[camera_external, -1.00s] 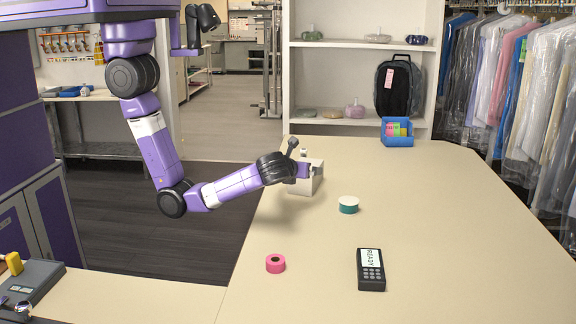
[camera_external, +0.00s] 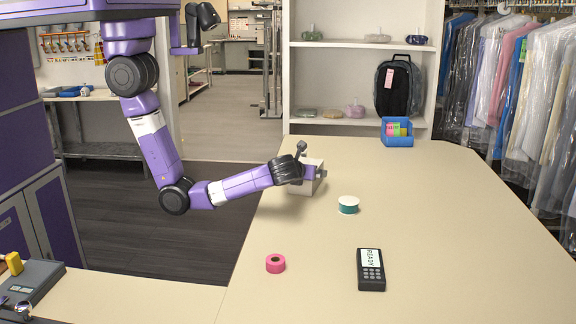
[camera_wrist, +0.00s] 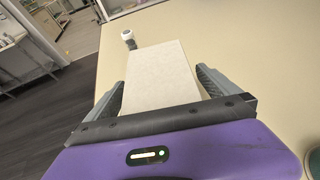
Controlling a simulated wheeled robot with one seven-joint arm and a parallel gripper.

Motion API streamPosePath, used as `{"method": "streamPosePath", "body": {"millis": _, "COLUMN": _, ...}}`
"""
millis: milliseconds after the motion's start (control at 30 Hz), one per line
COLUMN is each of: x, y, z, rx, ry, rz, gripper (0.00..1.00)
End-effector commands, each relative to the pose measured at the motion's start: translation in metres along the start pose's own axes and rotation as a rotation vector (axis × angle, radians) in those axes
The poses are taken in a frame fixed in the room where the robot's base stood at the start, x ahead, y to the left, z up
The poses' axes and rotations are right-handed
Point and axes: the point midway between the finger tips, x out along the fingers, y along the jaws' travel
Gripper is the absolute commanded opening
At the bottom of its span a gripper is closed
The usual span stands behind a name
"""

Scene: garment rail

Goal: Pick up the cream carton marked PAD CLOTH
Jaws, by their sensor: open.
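The cream carton (camera_external: 310,185) stands on the beige table near its left edge, partly hidden behind my gripper. My gripper (camera_external: 312,174) is at the carton, at the end of my purple arm. In the wrist view the carton's plain pale top (camera_wrist: 162,72) lies between the two grey fingers of my gripper (camera_wrist: 162,88). The fingers are apart, one on each side of the carton, and I cannot tell whether either touches it. No PAD CLOTH marking can be read in these views.
A teal and white tape roll (camera_external: 348,205) is right of the carton. A pink roll (camera_external: 275,263) and a dark handheld device (camera_external: 371,270) lie nearer. A blue bin (camera_external: 397,133) stands at the back. A small white-topped item (camera_wrist: 127,35) shows beyond the carton. The table's right side is clear.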

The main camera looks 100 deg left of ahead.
Motion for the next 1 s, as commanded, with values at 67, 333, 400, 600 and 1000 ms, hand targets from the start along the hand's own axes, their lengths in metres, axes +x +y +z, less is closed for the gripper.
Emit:
{"method": "streamPosePath", "body": {"millis": 67, "x": 0.000, "y": 0.000, "z": 0.000, "rx": 0.000, "ry": 0.000, "rz": 0.000, "gripper": 0.94}}
{"method": "streamPosePath", "body": {"millis": 333, "x": 0.000, "y": 0.000, "z": 0.000, "rx": 0.000, "ry": 0.000, "rz": 0.000, "gripper": 0.41}}
{"method": "streamPosePath", "body": {"millis": 400, "x": -0.001, "y": 0.000, "z": 0.000, "rx": 0.000, "ry": 0.000, "rz": 0.000, "gripper": 0.27}}
{"method": "streamPosePath", "body": {"millis": 600, "x": -0.001, "y": 0.000, "z": 0.001, "rx": -0.001, "ry": -0.001, "rz": 0.000, "gripper": 0.26}}
{"method": "streamPosePath", "body": {"millis": 1000, "x": -0.013, "y": -0.001, "z": 0.032, "rx": -0.007, "ry": -0.002, "rz": -0.002, "gripper": 0.26}}
